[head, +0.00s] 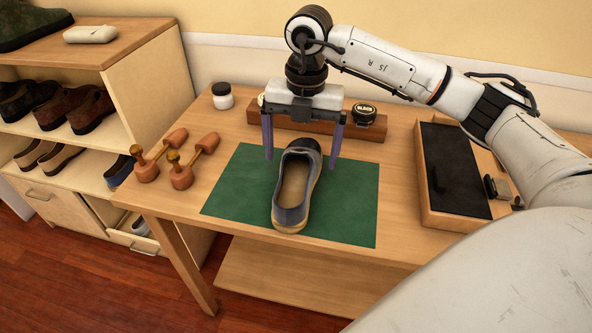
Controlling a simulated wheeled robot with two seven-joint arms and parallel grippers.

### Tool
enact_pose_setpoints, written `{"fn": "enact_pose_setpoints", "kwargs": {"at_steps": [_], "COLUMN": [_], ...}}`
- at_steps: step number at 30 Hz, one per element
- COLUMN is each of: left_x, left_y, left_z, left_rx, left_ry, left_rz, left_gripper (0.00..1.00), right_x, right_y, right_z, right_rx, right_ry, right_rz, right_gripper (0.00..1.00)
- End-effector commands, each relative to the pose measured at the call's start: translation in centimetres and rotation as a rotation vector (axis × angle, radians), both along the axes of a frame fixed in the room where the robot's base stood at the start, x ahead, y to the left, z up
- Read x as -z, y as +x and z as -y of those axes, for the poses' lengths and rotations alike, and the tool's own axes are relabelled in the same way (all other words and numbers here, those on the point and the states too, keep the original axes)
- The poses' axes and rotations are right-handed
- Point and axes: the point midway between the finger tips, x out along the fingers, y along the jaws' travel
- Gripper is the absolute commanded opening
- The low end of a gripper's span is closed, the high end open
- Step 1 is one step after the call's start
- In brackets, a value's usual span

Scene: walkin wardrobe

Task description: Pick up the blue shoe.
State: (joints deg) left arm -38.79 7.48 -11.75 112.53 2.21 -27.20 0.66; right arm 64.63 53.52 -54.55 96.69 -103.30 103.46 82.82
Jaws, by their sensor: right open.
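The blue shoe (291,216), greyish blue with a tan insole, lies upright on a green mat (350,215) on the wooden table. Its heel faces me and its toe points toward the wall. My right gripper (302,156) points down over the toe end, with its two fingers apart, one on each side of the shoe. My left gripper is not in view.
Wooden shoe trees (181,172) and a white jar (222,96) stand left of the mat. A wooden brush block (358,128) and a black tin (364,113) lie behind. An open box (459,220) is at right. A shelf (90,158) with several shoes, one bluish, stands at left.

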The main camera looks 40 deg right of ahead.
Motion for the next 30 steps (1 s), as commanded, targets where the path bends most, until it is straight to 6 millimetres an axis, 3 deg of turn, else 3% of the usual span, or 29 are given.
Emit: {"fn": "enact_pose_setpoints", "kwargs": {"at_steps": [15, 23, 30], "left_x": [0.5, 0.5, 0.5], "left_y": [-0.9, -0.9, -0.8], "left_z": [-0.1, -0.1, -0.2], "left_rx": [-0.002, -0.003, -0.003], "left_ry": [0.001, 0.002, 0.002], "left_rz": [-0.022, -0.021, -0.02], "left_gripper": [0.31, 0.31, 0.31], "right_x": [5.8, 6.1, 6.1], "right_y": [0.2, 0.3, 0.3], "right_z": [-0.7, -0.7, -0.7], "right_rx": [-0.002, -0.003, -0.003], "right_ry": [0.002, 0.003, 0.003], "right_rz": [-0.002, 0.0, 0.0], "right_gripper": [0.91, 0.91, 0.54]}}
